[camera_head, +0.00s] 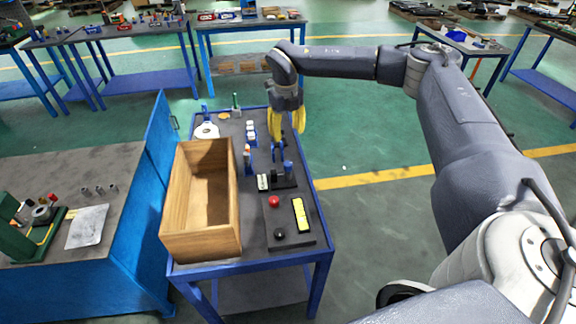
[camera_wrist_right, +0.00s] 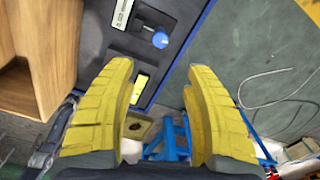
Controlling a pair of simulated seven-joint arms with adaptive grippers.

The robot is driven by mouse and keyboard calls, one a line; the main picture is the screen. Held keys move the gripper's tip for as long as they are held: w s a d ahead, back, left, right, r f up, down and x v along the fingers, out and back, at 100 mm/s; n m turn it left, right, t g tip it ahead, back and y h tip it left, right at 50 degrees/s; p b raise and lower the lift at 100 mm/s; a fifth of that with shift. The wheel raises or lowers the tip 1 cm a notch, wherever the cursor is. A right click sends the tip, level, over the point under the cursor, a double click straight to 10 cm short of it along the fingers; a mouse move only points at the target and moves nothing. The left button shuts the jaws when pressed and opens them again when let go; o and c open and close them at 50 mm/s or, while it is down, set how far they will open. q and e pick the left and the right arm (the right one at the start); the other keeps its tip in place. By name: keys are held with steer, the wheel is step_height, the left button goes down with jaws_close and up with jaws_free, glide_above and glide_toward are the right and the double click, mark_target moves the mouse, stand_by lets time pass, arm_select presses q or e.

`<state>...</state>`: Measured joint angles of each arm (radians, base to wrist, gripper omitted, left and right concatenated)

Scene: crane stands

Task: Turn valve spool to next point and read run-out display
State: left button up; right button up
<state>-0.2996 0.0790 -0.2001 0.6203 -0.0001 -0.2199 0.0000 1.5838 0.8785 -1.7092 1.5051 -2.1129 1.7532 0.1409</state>
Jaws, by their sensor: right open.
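My right gripper (camera_head: 288,124), with yellow fingers, hangs pointing down over the far right part of the blue table. In the right wrist view its two fingers (camera_wrist_right: 162,85) are spread apart with nothing between them. A dark fixture with a blue knob (camera_head: 288,167) stands on the table, below the gripper in the picture; the blue knob also shows in the right wrist view (camera_wrist_right: 160,40). I cannot tell for sure which part is the valve spool. A yellow display-like panel (camera_head: 300,214) lies on a dark plate; its reading is too small to make out. My left gripper is not in view.
An open, empty wooden box (camera_head: 228,240) fills the table's left side. A red button (camera_head: 274,201) and a black knob (camera_head: 279,234) sit near the yellow panel. A white block (camera_head: 263,182) stands beside the fixture. Open floor lies right of the table.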

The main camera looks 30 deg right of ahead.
mark_target(288, 164)
steer(key=f, duration=1.5)
steer(key=shift+d+f, duration=0.2)
steer(key=shift+f, duration=0.15)
steer(key=shift+c, duration=0.2)
jaws_close()
